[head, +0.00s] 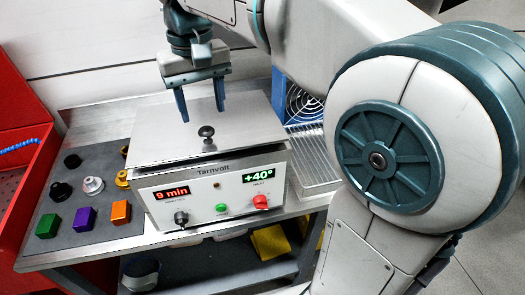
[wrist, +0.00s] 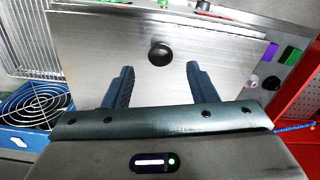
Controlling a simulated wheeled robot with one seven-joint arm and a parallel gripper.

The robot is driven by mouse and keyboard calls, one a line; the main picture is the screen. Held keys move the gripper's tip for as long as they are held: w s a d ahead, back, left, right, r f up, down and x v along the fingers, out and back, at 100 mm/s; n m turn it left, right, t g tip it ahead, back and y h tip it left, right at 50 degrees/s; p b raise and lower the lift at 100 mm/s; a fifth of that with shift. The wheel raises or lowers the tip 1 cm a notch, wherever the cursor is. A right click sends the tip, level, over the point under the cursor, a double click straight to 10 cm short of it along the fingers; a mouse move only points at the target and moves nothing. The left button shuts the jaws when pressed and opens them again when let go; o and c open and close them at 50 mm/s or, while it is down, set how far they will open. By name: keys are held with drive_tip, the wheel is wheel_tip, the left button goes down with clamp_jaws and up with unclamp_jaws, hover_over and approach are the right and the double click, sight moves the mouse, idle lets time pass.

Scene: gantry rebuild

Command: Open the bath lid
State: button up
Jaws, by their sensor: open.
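The bath (head: 215,190) is a grey box with a "Tarnvolt" front panel, standing on a metal bench. Its flat steel lid (head: 160,130) lies shut on top, with a round black knob (head: 206,132) near the front edge. In the wrist view the knob (wrist: 159,54) shows beyond my fingertips, on the bare lid (wrist: 95,50). My gripper (head: 202,110) is open and empty, pointing down above the lid behind the knob. In the wrist view my gripper (wrist: 158,75) has its two blue fingers spread, with the knob lying between their lines but apart from them.
A dark mat (head: 85,215) on the left holds several coloured blocks and round knob-like parts. A blue fan unit (head: 300,100) and a wire rack (head: 313,160) stand to the right. A red bin (head: 25,100) is at far left. The panel shows "9 min" and "+40°".

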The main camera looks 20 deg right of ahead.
sight(206, 130)
wheel_tip(206, 130, up, 8)
drive_tip(key=s+d+f, duration=0.2)
drive_tip(key=d+f, duration=0.1)
drive_tip(key=f, duration=0.2)
drive_tip(key=s+d+f+m+t, duration=0.1)
drive_tip(key=s+d+f, duration=0.2)
drive_tip(key=f, duration=0.2)
drive_tip(key=s+d+f+t+p, duration=0.1)
drive_tip(key=s+d+f, duration=0.1)
drive_tip(key=f, duration=0.3)
drive_tip(key=shift+s+d+f+m, duration=0.3)
drive_tip(key=shift+s+d, duration=0.1)
drive_tip(key=shift+d, duration=0.25)
drive_tip(key=shift+r, duration=0.1)
